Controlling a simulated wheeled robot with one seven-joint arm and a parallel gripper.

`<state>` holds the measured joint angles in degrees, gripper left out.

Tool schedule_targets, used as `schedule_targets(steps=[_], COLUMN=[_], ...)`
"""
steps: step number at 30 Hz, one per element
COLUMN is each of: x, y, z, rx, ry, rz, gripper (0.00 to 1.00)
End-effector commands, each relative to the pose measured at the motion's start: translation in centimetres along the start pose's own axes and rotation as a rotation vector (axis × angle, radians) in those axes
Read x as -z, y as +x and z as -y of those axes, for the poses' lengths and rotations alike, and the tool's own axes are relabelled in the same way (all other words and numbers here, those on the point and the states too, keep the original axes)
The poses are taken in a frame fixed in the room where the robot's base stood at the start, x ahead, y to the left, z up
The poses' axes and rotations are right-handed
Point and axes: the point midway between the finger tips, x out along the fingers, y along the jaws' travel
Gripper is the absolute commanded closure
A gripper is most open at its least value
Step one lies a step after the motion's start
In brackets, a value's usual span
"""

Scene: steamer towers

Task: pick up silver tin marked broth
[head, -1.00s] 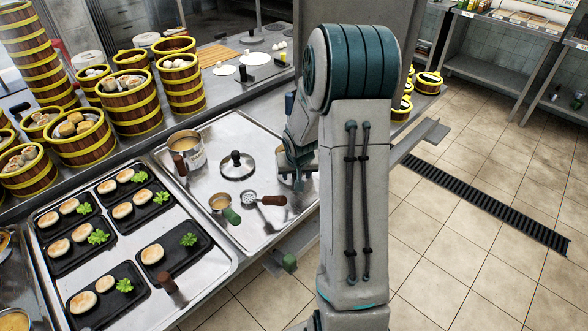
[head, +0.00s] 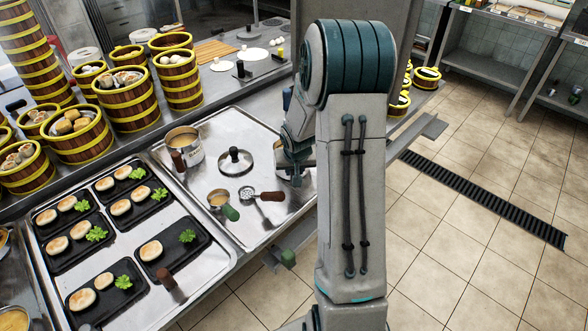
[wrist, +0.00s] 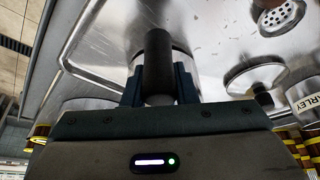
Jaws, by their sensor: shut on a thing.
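My gripper (wrist: 160,88) is shut on the dark handle (wrist: 158,62) of a silver tin (wrist: 182,60) in the wrist view. The tin's body is mostly hidden behind the handle and the fingers, and no broth marking can be read on it. In the head view the silver tin (head: 281,160) shows partly beside my gripper (head: 295,172), at the right side of the steel tray. I cannot tell whether its base touches the tray.
The steel tray (head: 215,135) also holds another silver pot (head: 190,150), marked BARLEY in the wrist view (wrist: 304,94), a knobbed lid (head: 236,162), a small green-handled pan (head: 218,198) and a strainer (head: 250,195). Steamer towers (head: 130,100) stand at the back left.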

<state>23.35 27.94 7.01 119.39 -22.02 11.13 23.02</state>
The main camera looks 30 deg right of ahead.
Motion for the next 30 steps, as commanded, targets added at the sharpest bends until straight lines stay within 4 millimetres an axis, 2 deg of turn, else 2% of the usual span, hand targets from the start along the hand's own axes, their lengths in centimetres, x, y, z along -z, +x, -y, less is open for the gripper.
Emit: schedule_targets(steps=[5,8,21,30], x=[0.9,1.7,-1.6,-2.9], y=[-1.8,-3.6,-9.8,-12.3], z=[0.0,-0.1,-5.8,-8.0], rx=[0.001,0.001,-0.003,-0.002], ry=[0.002,0.003,0.007,0.003], rz=[-0.008,-0.011,-0.006,-0.005], gripper=[1.0,1.0,1.0,1.0])
